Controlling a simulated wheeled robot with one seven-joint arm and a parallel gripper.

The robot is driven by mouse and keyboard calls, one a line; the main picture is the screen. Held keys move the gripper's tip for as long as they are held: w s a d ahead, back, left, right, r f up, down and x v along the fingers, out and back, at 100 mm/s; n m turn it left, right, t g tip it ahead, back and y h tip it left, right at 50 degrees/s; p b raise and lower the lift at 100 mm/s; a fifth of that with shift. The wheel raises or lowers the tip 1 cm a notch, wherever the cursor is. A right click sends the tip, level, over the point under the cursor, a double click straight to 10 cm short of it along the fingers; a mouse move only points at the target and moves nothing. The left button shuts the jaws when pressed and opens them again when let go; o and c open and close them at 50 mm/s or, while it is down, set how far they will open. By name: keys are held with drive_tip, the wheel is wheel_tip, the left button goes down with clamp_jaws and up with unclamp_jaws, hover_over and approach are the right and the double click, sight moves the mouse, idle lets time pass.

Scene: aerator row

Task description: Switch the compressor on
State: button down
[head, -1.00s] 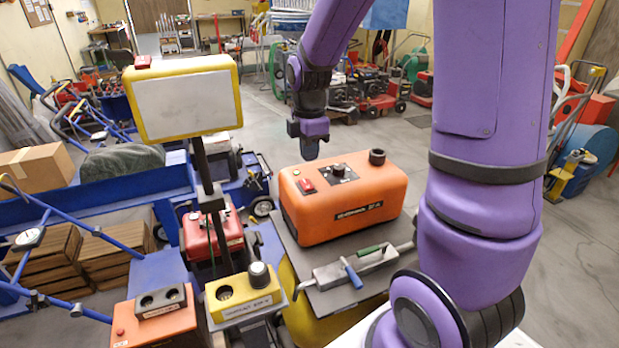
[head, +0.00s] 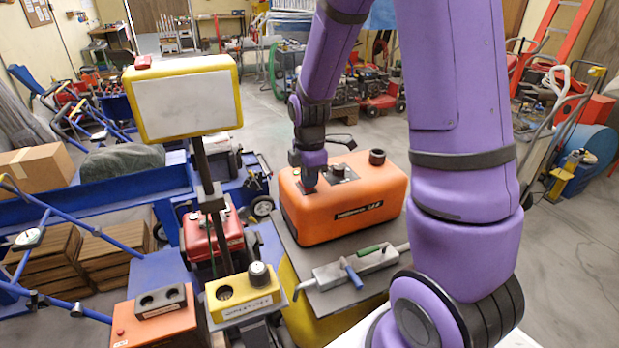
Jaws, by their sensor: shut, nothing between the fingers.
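An orange box-shaped machine (head: 350,212), which looks like the compressor, stands on a dark grey plate (head: 322,297) right of centre in the head view. Its top carries a black dial (head: 338,171) and a black cap (head: 377,157). The red rocker switch on its top left is now hidden behind my gripper (head: 309,187). My gripper is shut, points down, and has its tip at the switch's spot. I cannot tell whether it touches or presses the switch, or which way the switch is set.
A grey metal tool with a blue handle (head: 352,276) lies in front of the machine. A yellow-framed panel on a post (head: 183,104), a yellow control box (head: 240,297) and an orange box (head: 150,322) stand to the left. Open floor (head: 395,137) lies behind.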

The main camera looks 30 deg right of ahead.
drive_tip(key=shift+s+f, duration=0.1)
drive_tip(key=shift+f, duration=0.05)
drive_tip(key=shift+w+d+r, duration=0.15)
drive_tip(key=shift+w+r, duration=0.15)
drive_tip(key=shift+w, duration=0.5)
drive_tip(key=shift+w+r, duration=0.15)
drive_tip(key=shift+r, duration=0.35)
wheel_tip(320, 180, up, 13)
drive_tip(key=shift+w+d, duration=0.15)
drive_tip(key=shift+w, duration=0.2)
drive_tip(key=s+a+r+m+t, duration=0.1)
drive_tip(key=s+r+m, duration=0.2)
drive_tip(key=s+m, duration=0.2)
drive_tip(key=s+a+r+m+t, duration=0.2)
drive_tip(key=s+m, duration=0.3)
drive_tip(key=s, duration=0.6)
drive_tip(key=s+a+r+m+t, duration=0.2)
drive_tip(key=s+r+m, duration=0.2)
drive_tip(key=s, duration=0.4)
drive_tip(key=shift+s+r+m, duration=0.3)
drive_tip(key=shift+r+m, duration=0.05)
drive_tip(key=shift+m, duration=0.55)
